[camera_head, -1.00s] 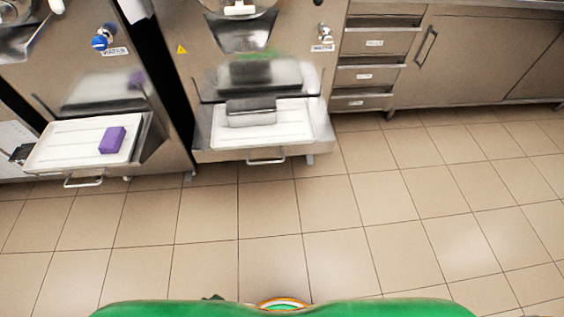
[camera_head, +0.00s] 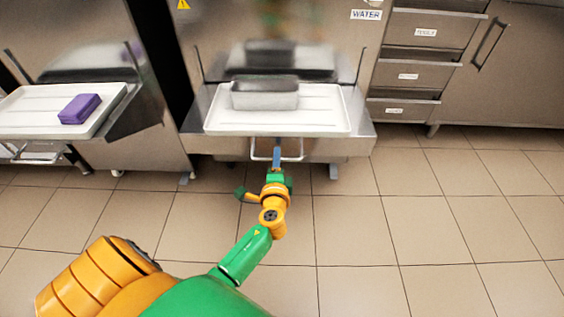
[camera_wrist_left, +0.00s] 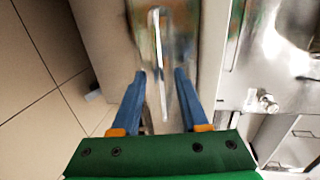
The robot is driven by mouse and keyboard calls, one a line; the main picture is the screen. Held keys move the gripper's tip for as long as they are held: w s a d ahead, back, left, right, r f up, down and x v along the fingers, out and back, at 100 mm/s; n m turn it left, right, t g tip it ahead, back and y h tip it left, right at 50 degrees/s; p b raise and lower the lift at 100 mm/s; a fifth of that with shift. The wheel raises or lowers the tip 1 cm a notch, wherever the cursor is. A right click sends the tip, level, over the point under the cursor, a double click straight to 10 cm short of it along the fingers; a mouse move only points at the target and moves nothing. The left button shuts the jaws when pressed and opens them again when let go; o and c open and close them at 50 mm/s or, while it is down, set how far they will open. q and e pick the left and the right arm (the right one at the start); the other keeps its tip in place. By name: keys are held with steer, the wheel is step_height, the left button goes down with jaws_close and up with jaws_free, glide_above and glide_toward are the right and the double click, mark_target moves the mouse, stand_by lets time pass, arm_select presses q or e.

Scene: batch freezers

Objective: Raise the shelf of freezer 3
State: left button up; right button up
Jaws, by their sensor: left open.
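The freezer (camera_head: 333,50) in front of me has a metal shelf (camera_head: 205,143) with a wire handle (camera_head: 299,150) on its front edge; I see no freezer number. The shelf is level. My left gripper (camera_head: 277,146) is at the middle of this handle. In the left wrist view, its two blue fingers (camera_wrist_left: 158,76) are open, with the handle (camera_wrist_left: 157,45) running between them. Whether the fingers touch it, I cannot tell. My right gripper is not in view.
On the shelf lie a white tray (camera_head: 225,122) and a metal pan (camera_head: 265,98). The freezer on the left has its own shelf with a white tray (camera_head: 30,110) and a purple block (camera_head: 79,108). Drawers (camera_head: 408,73) stand at right. The tiled floor (camera_head: 450,220) is clear.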

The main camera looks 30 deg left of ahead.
arm_select(q)
steer(key=shift+w+a+f, duration=0.2)
steer(key=shift+w+a, duration=0.1)
steer(key=shift+w, duration=0.2)
jaws_close()
stand_by(1.1)
